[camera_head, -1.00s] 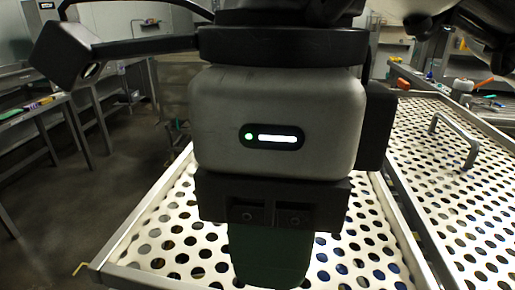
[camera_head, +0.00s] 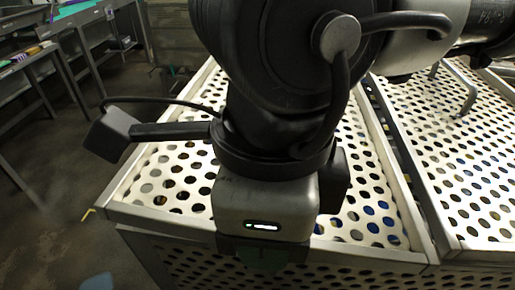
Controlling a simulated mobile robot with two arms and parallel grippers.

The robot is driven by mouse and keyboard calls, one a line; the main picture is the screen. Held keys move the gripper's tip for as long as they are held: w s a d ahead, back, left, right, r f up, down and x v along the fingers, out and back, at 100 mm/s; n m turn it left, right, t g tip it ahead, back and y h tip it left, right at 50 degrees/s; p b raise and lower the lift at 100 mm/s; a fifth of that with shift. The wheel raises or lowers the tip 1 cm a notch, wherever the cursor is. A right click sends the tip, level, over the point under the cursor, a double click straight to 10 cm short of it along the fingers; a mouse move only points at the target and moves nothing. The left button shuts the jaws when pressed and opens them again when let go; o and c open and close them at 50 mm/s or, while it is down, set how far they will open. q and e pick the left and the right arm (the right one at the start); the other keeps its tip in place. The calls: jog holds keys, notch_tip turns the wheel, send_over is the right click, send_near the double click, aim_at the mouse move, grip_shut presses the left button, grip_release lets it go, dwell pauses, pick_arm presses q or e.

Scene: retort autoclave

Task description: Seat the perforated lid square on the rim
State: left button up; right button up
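A white perforated panel (camera_head: 170,180) in a pale metal frame lies in front of me; colored things show through its holes. A second perforated panel (camera_head: 470,170) on the right has a raised metal handle (camera_head: 462,88). I cannot tell from this view which panel is the loose lid, nor whether it sits square on its rim. My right gripper (camera_head: 265,262) comes in from the upper right and points down at the front edge of the left panel. Its dark green lower end is in shadow, so its opening and any hold are unclear. My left gripper is out of view.
A perforated front wall (camera_head: 200,265) drops below the left panel. A narrow dark gap (camera_head: 392,140) separates the two framed panels. Grey tables (camera_head: 60,50) stand at the far left, with open floor (camera_head: 60,170) between.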

grip_shut()
dwell(1.1)
